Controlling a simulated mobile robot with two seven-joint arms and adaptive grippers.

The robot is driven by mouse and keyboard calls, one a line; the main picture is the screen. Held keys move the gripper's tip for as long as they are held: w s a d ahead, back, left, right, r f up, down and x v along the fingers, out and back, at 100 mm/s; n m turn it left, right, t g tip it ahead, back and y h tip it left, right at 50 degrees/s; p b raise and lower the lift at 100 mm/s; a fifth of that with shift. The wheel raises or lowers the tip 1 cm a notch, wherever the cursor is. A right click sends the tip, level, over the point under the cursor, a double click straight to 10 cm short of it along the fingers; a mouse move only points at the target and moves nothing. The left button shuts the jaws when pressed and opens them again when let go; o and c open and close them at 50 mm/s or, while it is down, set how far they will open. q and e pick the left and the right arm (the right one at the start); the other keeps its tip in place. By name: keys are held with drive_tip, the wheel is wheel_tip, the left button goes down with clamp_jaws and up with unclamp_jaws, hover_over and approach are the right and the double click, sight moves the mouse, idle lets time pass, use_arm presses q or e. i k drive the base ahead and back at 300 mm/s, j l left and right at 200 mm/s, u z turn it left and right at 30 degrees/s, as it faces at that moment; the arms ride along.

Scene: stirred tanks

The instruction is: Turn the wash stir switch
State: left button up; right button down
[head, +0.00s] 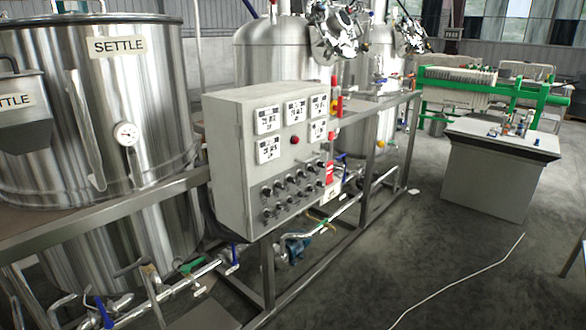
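A grey control box (230,190) is mounted on the metal frame in the middle of the head view. Several square white gauges (268,119) fill its upper face, with a red round button (294,140) among them. Several small black rotary switches (291,188) sit in rows on its lower face. Their labels are too small to read, so I cannot tell which one is the wash stir switch. Neither of my grippers is in view.
A large steel tank labelled SETTLE (150,100) stands left of the box. More steel tanks (268,62) stand behind it. Pipes with valves (180,285) run low along the frame. A grey bench (495,175) with small bottles stands at right. Dark floor (420,250) lies open, crossed by a pale line.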

sight(266, 192)
drive_tip(key=i+l+u, duration=0.1)
drive_tip(key=l, duration=0.25)
drive_tip(key=i+l, duration=0.3)
drive_tip(key=i+l+u, duration=0.15)
drive_tip(key=l, duration=0.2)
